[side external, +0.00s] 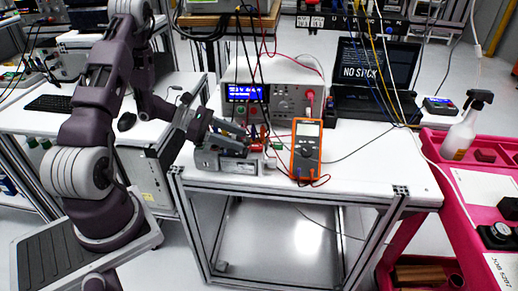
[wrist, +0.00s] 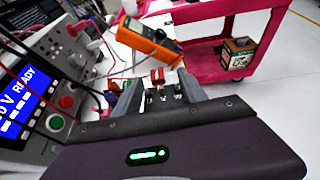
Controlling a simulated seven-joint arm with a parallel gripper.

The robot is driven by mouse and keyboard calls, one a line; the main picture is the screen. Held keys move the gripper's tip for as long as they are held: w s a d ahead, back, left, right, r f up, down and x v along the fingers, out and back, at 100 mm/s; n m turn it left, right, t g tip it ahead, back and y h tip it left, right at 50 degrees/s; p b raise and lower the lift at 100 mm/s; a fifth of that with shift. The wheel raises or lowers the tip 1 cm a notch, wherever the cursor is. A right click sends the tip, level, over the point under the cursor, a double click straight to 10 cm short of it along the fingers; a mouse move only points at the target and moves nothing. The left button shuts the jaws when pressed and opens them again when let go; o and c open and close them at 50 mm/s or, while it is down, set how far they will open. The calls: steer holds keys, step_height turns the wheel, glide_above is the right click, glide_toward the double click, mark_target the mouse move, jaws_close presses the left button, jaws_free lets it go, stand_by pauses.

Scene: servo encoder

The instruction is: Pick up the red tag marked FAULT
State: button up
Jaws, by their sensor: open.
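A small red piece, likely the red tag (wrist: 157,76), shows in the wrist view just beyond and between my fingertips. I cannot read any FAULT marking on it. In the side view a small red patch (side external: 256,148) shows by my fingertips, too small to identify for sure. My gripper (side external: 246,141) is low over the white bench beside a grey box-like device, pointing right. In the wrist view my gripper (wrist: 162,92) has its two grey fingers apart, with no object clearly held between them.
An orange multimeter (side external: 305,150) stands right of my gripper, its leads trailing on the bench. A bench instrument (side external: 270,95) stands behind, with cables hanging in front. The grey device (side external: 225,161) lies under my gripper. A laptop (side external: 372,75) and pink cart (side external: 455,200) are to the right.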

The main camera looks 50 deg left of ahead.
steer(key=shift+r, duration=0.15)
step_height(320, 180, up, 4)
steer(key=shift+w+f, duration=0.1)
steer(key=shift+f, duration=0.05)
steer(key=shift+a+r, duration=0.75)
steer(key=shift+a, duration=0.05)
glide_toward(257, 146)
steer(key=shift+w+d, duration=0.7)
steer(key=shift+w, duration=0.15)
steer(key=x, duration=0.7)
steer(key=shift+f, duration=0.3)
steer(key=shift+s, duration=0.1)
steer(key=c, duration=0.9)
steer(key=shift+s+f, duration=0.1)
jaws_close()
